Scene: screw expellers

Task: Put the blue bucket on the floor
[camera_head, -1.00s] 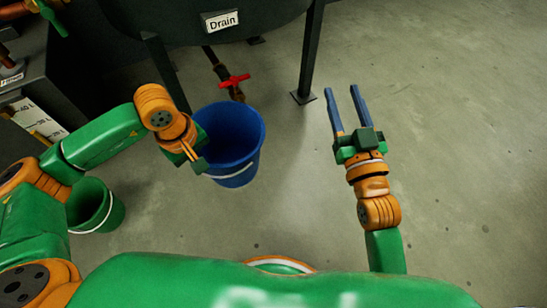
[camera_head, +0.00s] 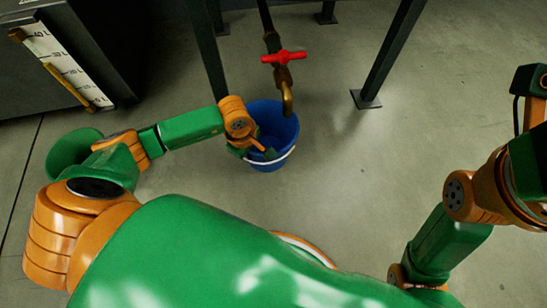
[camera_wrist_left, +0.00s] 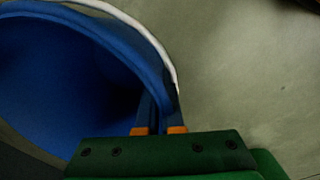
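The blue bucket (camera_head: 273,115) is upright beneath the tap in the head view, its white handle hanging along the near side. Its blue wall fills the left of the left wrist view (camera_wrist_left: 50,85). My left gripper (camera_head: 262,152) is at the bucket's near left rim. In the left wrist view its two fingers (camera_wrist_left: 159,115) are close together with the rim between them, so it is shut on the bucket. I cannot tell whether the bucket's base touches the floor (camera_head: 350,190). My right arm is raised at the right edge, and its fingertips are out of frame.
A brass tap (camera_head: 287,95) with a red handle (camera_head: 284,57) hangs over the bucket. Dark support legs (camera_head: 388,52) stand around it. A dark tank with a level scale (camera_head: 72,72) is at upper left. Floor to the right is clear.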

